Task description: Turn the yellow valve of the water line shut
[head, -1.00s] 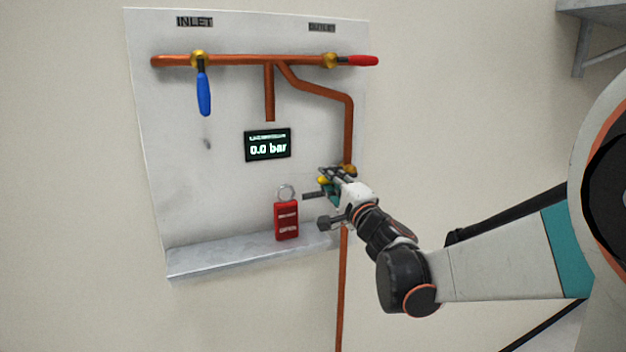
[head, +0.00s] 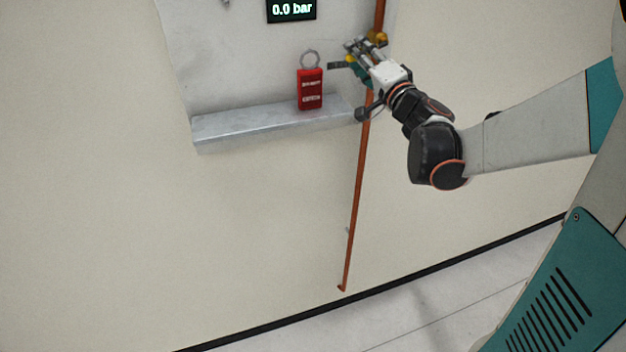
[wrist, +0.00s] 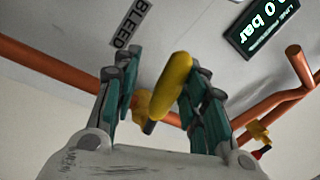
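The yellow valve handle (wrist: 176,82) shows in the wrist view between the fingers of my gripper (wrist: 163,88). The fingers are spread on both sides of the handle. A gap shows on the left; the right finger lies close to the handle, and I cannot tell if they touch. The brass valve body (wrist: 142,104) sits behind it on the copper pipe (wrist: 50,65). In the head view my gripper (head: 352,62) is at the board's lower right, and largely hides the valve. Only a bit of yellow (head: 350,60) and brass (head: 377,38) shows there.
A red padlock-shaped tag (head: 310,88) stands on the grey ledge (head: 250,122), left of my gripper. A display (head: 291,9) reads 0.0 bar. A BLEED label (wrist: 130,22) is beside the valve.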

